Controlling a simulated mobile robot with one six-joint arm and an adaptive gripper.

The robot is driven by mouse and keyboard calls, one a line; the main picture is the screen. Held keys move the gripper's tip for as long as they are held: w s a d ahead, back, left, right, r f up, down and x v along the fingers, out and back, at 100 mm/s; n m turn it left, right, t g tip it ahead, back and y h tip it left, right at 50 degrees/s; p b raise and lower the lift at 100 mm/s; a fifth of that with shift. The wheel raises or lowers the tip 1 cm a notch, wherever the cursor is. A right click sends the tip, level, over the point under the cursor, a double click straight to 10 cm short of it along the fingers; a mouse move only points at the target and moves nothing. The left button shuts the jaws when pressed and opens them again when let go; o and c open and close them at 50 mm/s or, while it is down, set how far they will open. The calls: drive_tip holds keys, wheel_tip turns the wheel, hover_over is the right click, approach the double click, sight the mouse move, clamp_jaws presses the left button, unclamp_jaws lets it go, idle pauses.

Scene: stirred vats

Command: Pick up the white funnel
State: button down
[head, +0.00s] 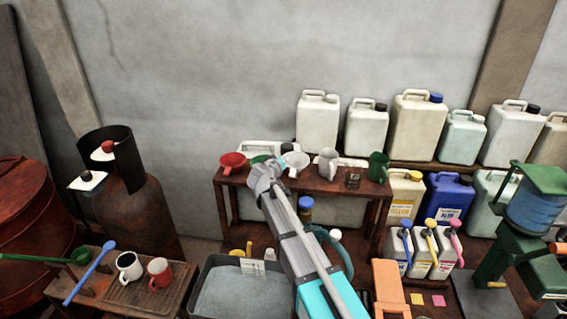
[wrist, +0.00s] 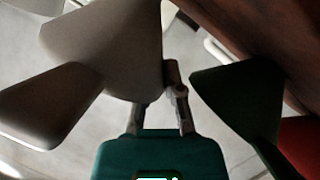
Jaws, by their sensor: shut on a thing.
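The white funnel (head: 295,160) is at the shelf's back edge in the head view, just right of my gripper (head: 272,168). In the wrist view the pale cone of the white funnel (wrist: 115,45) fills the upper left, against the fingers of my gripper (wrist: 172,80). The gripper is shut on the funnel's edge. The exact contact is dark and partly hidden. Whether the funnel still touches the shelf I cannot tell.
A green funnel (wrist: 245,100) is close on the right of the fingers, with a red funnel (head: 232,162) beyond it. A grey jug (head: 328,162), a dark glass (head: 353,178) and a green jug (head: 378,167) stand along the wooden shelf (head: 340,188). Jerrycans stand behind.

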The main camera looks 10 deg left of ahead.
drive_tip(key=shift+r+p, duration=3.45)
drive_tip(key=shift+r, duration=0.35)
